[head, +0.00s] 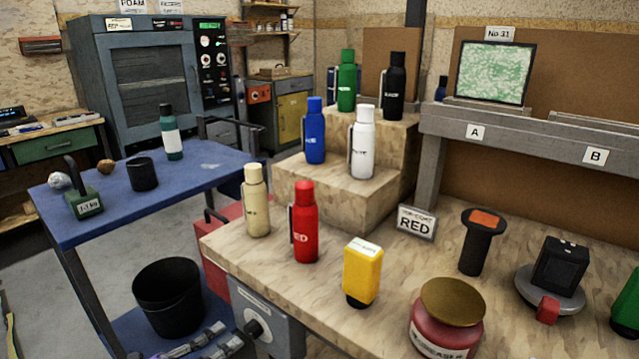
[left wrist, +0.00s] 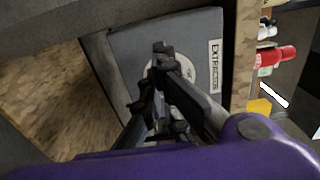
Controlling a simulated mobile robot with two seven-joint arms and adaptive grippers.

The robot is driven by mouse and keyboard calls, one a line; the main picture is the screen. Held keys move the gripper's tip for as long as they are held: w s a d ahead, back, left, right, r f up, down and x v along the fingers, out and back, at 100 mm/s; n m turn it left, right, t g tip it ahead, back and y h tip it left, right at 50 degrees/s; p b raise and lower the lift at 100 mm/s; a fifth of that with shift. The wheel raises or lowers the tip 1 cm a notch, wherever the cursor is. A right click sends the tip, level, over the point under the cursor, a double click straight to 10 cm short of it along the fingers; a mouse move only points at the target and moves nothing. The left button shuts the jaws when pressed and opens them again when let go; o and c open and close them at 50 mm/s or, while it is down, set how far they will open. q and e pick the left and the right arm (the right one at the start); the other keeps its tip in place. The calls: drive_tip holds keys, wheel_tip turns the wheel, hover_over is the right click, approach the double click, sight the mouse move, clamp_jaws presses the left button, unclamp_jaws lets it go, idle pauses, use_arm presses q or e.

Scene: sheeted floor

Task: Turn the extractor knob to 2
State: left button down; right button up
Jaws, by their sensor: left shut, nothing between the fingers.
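The extractor box (head: 285,322) is a grey panel on the front of the workbench, low in the head view. Its dark knob (head: 254,328) sits on a pale round dial. In the left wrist view the panel (left wrist: 130,50) carries an "EXTRACTOR" label (left wrist: 215,65), and the pale dial (left wrist: 188,68) shows partly behind my fingers. My left gripper (left wrist: 164,54) is shut and empty in front of the dial. The fingers hide most of the knob and the dial marks, so I cannot tell the setting or whether they touch. In the head view the left gripper (head: 232,345) shows at the bottom edge, left of the knob.
The wooden bench (head: 390,270) holds a red bottle (head: 305,225), a cream bottle (head: 256,200), a yellow bottle (head: 362,270) and a red jar (head: 446,318). A blue cart (head: 215,160) stands to the left, with a black bucket (head: 168,297) on its lower shelf.

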sight(250, 317)
use_arm(q)
drive_tip(key=shift+x, duration=1)
drive_tip(key=shift+r, duration=0.1)
use_arm(e)
drive_tip(key=shift+s+r, duration=0.25)
drive_tip(key=shift+s, duration=0.05)
use_arm(q)
drive_tip(key=shift+d, duration=0.1)
drive_tip(key=shift+d+p, duration=0.25)
drive_tip(key=shift+p, duration=0.15)
use_arm(e)
drive_tip(key=shift+w+a+r, duration=0.15)
drive_tip(key=shift+w+r, duration=0.15)
drive_tip(key=shift+w, duration=0.05)
use_arm(q)
drive_tip(key=shift+r+p, duration=0.35)
drive_tip(key=shift+p, duration=0.2)
use_arm(e)
drive_tip(key=shift+r, duration=0.45)
